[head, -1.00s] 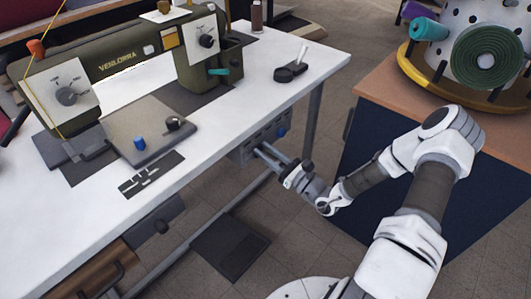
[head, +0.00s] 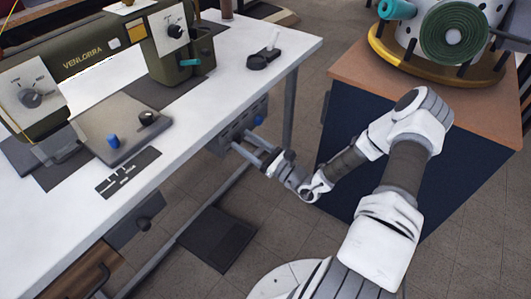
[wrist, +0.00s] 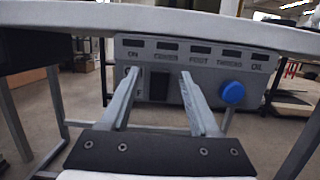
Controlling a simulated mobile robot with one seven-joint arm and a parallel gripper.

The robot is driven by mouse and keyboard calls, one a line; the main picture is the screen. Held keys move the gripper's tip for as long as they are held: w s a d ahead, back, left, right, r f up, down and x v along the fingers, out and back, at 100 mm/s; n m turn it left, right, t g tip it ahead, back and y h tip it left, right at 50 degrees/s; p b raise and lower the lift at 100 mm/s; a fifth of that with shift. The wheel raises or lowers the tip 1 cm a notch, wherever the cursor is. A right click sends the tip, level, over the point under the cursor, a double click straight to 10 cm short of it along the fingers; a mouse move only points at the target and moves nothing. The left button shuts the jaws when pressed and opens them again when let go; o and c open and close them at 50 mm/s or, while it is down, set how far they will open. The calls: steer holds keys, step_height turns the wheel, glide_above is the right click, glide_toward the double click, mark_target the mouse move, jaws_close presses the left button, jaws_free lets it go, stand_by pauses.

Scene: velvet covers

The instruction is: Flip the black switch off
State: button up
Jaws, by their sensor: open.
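A grey control panel (wrist: 209,63) hangs under the front edge of the white table. The black switch (wrist: 159,86), a dark upright rectangle, sits on the panel's left half in the wrist view. The word ON shows at its upper left; lettering below that is partly hidden by my left finger. My gripper (wrist: 160,74) is open, with its fingers pointing at the panel and the switch framed between them. Whether the fingertips touch the panel I cannot tell. In the head view my gripper (head: 241,142) reaches the panel (head: 241,121) from the front right; the switch cannot be made out there.
A blue knob (wrist: 232,93) is on the panel, right of my right finger. The white table (head: 206,107) overhangs the panel and carries a green sewing machine (head: 95,58). A table leg (head: 289,108) stands right of the panel. A dark blue cabinet (head: 420,160) stands to the right.

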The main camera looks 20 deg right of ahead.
steer(key=p+v, duration=0.2)
steer(key=v, duration=1.4)
steer(key=shift+s+d+p, duration=0.2)
steer(key=shift+s+p, duration=0.1)
steer(key=shift+p, duration=0.05)
